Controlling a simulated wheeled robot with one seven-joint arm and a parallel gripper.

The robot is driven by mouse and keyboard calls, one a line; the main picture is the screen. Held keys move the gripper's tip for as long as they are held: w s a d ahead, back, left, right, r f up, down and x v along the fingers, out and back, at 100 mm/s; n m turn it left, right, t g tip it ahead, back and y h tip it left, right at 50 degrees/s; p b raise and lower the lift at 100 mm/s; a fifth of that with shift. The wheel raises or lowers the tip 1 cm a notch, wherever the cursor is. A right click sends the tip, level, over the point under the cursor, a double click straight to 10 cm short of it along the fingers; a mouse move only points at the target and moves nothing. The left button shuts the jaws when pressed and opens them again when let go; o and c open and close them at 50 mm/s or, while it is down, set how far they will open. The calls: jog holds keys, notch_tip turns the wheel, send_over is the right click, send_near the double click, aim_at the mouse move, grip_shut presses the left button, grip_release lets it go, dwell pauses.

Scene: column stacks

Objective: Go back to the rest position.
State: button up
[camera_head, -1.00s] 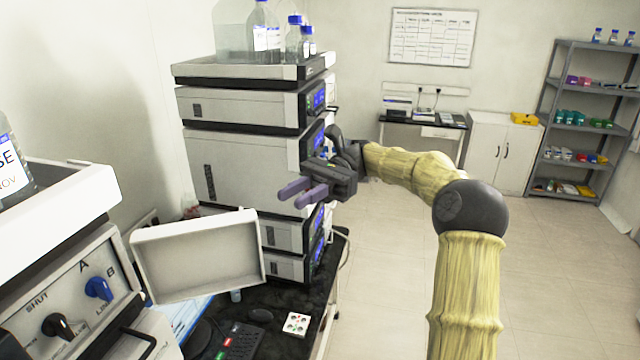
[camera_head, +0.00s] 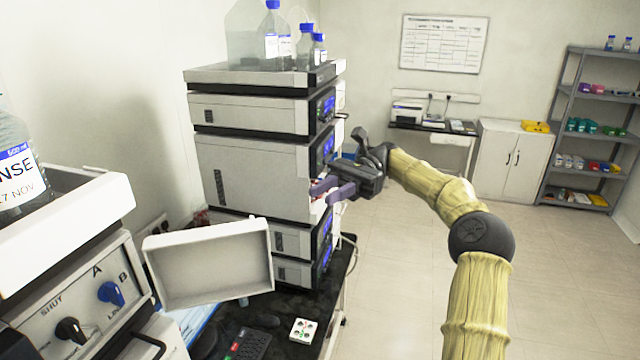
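My gripper (camera_head: 331,194) is in the middle of the head view, in front of the right side of the stacked instrument column (camera_head: 255,165). Its two purple-grey fingers point left and stand apart, with nothing visible between them. My arm, in a yellowish sleeve with dark joints, reaches in from the lower right. Whether the fingers touch the column cannot be told from this view.
Bottles with blue caps (camera_head: 272,35) stand on top of the column. A white tray-like panel (camera_head: 208,262) tilts in front of it above a dark bench. A knobbed instrument (camera_head: 90,290) is at left. Shelves (camera_head: 590,125) and a cabinet (camera_head: 502,160) stand behind open floor (camera_head: 400,280).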

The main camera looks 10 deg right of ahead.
jog(key=s+a+f+t+h+b, duration=0.2)
jog(key=a+f, duration=0.3)
jog(key=f, duration=0.2)
jog(key=s+a+f+n+t+h+b, duration=0.1)
jog(key=a+f+h+b, duration=0.2)
jog(key=f, duration=0.5)
jog(key=s+a+f+t+h+b, duration=0.1)
jog(key=s+a+f+t+h, duration=0.1)
jog(key=a+f, duration=0.45)
jog(key=s+d+f+n+t+h+b, duration=0.4)
jog(key=s+d+f, duration=0.3)
jog(key=f, duration=0.2)
jog(key=s+d+f+n+t+h+b, duration=0.3)
jog(key=s+d+f+n+t+b, duration=0.1)
jog(key=s+d+f+n, duration=0.2)
notch_tip(320, 180, down, 4)
jog(key=shift+s+d+r+h+b, duration=0.15)
jog(key=shift+s+d+h+b, duration=0.25)
jog(key=shift+d, duration=0.7)
